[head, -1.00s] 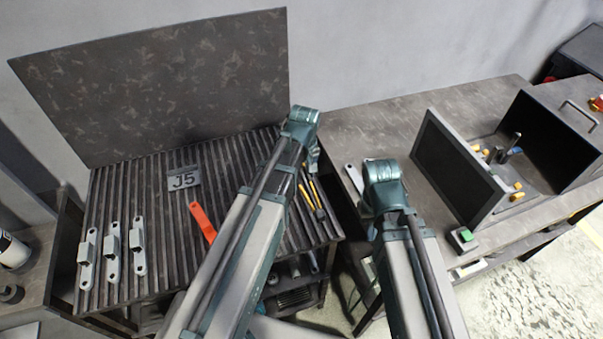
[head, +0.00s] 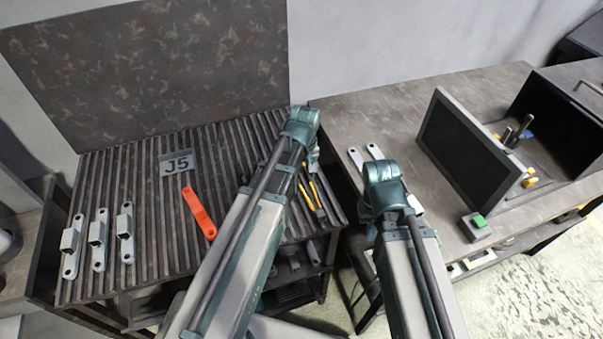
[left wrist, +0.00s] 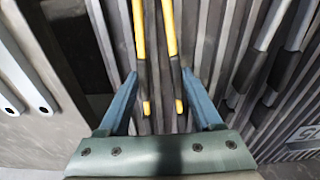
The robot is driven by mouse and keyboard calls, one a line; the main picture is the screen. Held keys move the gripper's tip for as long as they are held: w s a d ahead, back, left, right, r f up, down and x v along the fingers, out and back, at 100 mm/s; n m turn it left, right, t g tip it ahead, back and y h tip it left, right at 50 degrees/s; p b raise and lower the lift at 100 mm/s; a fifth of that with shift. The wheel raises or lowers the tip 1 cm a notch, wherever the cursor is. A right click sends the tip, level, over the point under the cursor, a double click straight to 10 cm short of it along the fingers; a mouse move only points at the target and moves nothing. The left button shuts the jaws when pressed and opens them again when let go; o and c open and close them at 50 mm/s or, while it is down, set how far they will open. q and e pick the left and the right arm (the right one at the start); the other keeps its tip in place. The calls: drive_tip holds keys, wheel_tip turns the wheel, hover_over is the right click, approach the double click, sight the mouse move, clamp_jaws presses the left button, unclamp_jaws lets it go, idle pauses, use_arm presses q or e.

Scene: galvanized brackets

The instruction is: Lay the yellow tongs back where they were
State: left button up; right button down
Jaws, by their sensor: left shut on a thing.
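The yellow tongs (head: 319,196) are at the right end of the ribbed bench top (head: 150,262), beside my left arm in the head view. In the left wrist view the two yellow arms of the tongs (left wrist: 139,30) run away from me, with black sleeves near the close end. My left gripper (left wrist: 160,85) has its blue fingers on either side of these sleeves and is shut on the tongs. Ribs show right behind the tongs; I cannot tell whether they touch them. In the head view the left fingers are mostly hidden by the wrist. My right gripper is hidden behind its arm.
An orange-red tool (head: 199,212) and a J5 plate (head: 179,163) are on the ribbed top, with several brackets (head: 97,240) at left. Grey tools with black grips (left wrist: 258,55) lie beside the tongs. A second bench (head: 400,120) holds an open dark box (head: 470,140).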

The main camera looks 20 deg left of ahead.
use_arm(q)
drive_tip(key=o, duration=0.7)
drive_tip(key=shift+c, duration=0.2)
drive_tip(key=shift+r, duration=0.1)
wheel_tip(320, 180, up, 14)
drive_tip(key=s+p, duration=0.1)
drive_tip(key=p, duration=1.2)
drive_tip(key=shift+d+p, duration=0.35)
drive_tip(key=shift+p, duration=0.05)
drive_tip(key=shift+f, duration=0.2)
drive_tip(key=s+d+f+m+g+b, duration=0.1)
drive_tip(key=s+d+f+m+b, duration=0.1)
drive_tip(key=s+d+m, duration=0.7)
drive_tip(key=s+m, duration=0.2)
drive_tip(key=s, duration=0.2)
drive_tip(key=shift+s+d+f+y, duration=0.2)
drive_tip(key=shift+d+y, duration=0.1)
drive_tip(key=shift+d, duration=0.1)
